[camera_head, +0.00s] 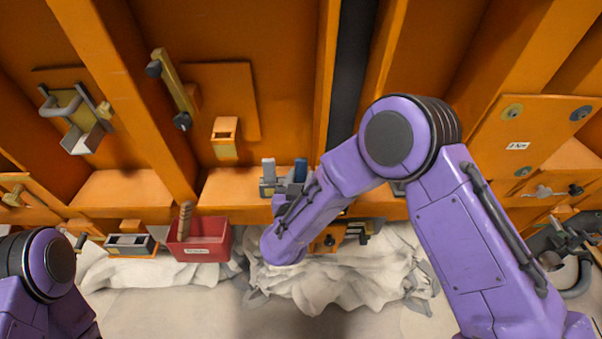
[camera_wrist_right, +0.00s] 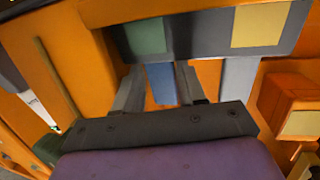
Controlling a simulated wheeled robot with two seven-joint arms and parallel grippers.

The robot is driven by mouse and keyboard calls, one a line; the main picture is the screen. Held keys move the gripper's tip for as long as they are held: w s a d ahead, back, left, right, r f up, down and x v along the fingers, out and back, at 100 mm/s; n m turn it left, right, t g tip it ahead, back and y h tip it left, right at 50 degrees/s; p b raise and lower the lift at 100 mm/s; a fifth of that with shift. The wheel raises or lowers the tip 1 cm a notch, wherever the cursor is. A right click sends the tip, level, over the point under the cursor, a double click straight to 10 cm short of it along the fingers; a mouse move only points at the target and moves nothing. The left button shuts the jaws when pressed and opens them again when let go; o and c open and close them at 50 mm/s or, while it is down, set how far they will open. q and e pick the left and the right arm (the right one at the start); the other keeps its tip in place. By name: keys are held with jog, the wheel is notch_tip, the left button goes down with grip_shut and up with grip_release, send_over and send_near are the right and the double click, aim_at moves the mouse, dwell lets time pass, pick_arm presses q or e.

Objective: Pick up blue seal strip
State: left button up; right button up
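The blue seal strip (camera_head: 300,171) stands upright in a small grey holder (camera_head: 267,187) on the orange ledge, to the right of a light grey strip (camera_head: 268,169). In the right wrist view the blue strip (camera_wrist_right: 162,84) lies between the two dark fingers of my right gripper (camera_wrist_right: 161,80), one on each side. The fingertips are very close to its edges; whether they press on it cannot be told. The holder's face (camera_wrist_right: 200,38) carries a green and a yellow square. In the head view my right forearm covers most of the gripper. My left gripper is out of view.
A red bin (camera_head: 200,241) with a brown-handled tool stands left of the holder. Crumpled whitish sheeting (camera_head: 340,285) lies below the ledge. Orange ribs and a wall with brackets surround the holder. In the wrist view an orange block (camera_wrist_right: 290,103) is close on the right.

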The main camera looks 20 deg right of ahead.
aim_at(298, 160)
grip_shut()
jog(key=shift+r, duration=0.1)
jog(key=shift+a+r, duration=0.1)
jog(key=shift+r, duration=0.25)
jog(key=r, duration=0.2)
jog(key=r+b, duration=0.1)
jog(key=r, duration=0.3)
jog(key=shift+s+a, duration=0.2)
jog(key=shift+s, duration=0.2)
jog(key=b+v, duration=0.3)
jog(key=v, duration=1.4)
